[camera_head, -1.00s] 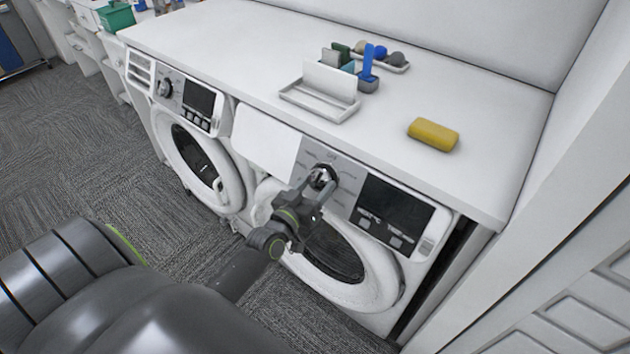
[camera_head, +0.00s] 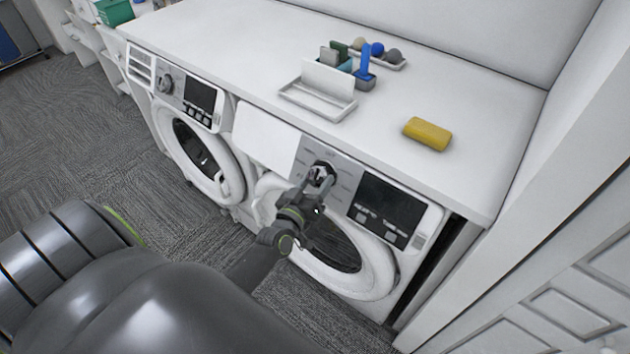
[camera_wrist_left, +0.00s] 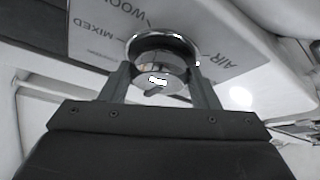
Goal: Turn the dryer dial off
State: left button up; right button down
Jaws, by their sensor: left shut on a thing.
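The dryer dial (camera_head: 321,168) is a round chrome knob on the grey panel of the right-hand machine (camera_head: 375,262). My left gripper (camera_head: 319,178) is shut on the dial, coming at it from the front. In the left wrist view the dial (camera_wrist_left: 162,62) sits between the two fingers of the gripper (camera_wrist_left: 160,84), one on each side. Printed words such as WOOL, MIXED and AIR show on the panel around it. The dial's pointer cannot be made out clearly. My right gripper is not in view.
A second machine (camera_head: 196,160) with its own dial (camera_head: 165,84) stands to the left. A white panelled door (camera_head: 560,290) is close at the right.

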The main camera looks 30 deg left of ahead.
pick_arm(q)
jog(key=o, duration=1)
jog(key=shift+s, duration=0.1)
jog(key=shift+s+d+b, duration=0.3)
jog(key=shift+s+b, duration=1.05)
jog(key=shift+s, duration=1.5)
jog(key=shift+s+d+b, duration=0.3)
jog(key=shift+s+b, duration=1.1)
jog(key=shift+s, duration=1.5)
jog(key=shift+s+d+b, duration=0.3)
jog(key=shift+s+b, duration=1.05)
jog(key=shift+s, duration=1.5)
jog(key=shift+f, duration=0.1)
